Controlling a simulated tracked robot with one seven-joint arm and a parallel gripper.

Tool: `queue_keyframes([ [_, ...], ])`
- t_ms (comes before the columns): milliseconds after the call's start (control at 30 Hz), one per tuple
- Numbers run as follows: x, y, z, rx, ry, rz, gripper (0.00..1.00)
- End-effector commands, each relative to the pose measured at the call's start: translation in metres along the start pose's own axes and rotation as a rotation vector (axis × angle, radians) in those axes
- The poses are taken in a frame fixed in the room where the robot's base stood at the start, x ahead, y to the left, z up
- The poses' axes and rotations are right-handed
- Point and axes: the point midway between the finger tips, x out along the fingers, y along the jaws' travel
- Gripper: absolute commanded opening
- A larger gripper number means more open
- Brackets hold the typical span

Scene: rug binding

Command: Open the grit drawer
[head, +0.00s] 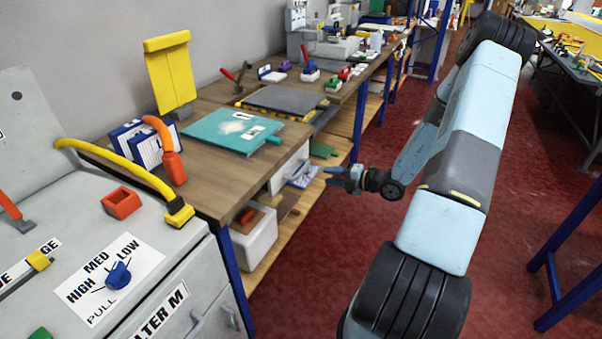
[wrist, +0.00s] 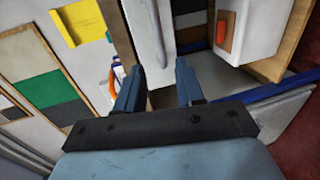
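A white drawer front (head: 289,168) sits under the wooden bench top; no grit label is readable on it, so I cannot be sure it is the grit drawer. It looks shut. In the wrist view a white panel with a raised bar (wrist: 147,35) lies beyond the fingers, probably this drawer. My gripper (head: 328,176) is in front of the bench, to the right of the drawer and apart from it. In the wrist view my gripper (wrist: 158,84) is open, with nothing between its fingers.
A white bin (head: 254,242) with an orange item stands on the lower shelf (head: 275,250). A blue bench leg (head: 359,118) rises behind my gripper. A grey cabinet (head: 190,300) with handles stands front left. Red floor (head: 310,290) is clear between bench and robot.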

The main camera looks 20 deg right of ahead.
Motion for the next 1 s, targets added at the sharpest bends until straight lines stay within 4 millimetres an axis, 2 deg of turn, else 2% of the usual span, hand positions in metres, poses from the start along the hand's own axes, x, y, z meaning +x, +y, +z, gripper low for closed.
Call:
queue_keyframes([
  [400,0.074,0.0,-0.002,-0.002,0.004,0.0,0.38],
  [600,0.103,0.0,-0.001,-0.001,0.004,0.0,0.38],
  [800,0.119,0.0,-0.001,-0.003,0.003,-0.001,0.38],
  [1000,0.122,0.0,-0.001,-0.002,0.001,-0.001,0.38],
])
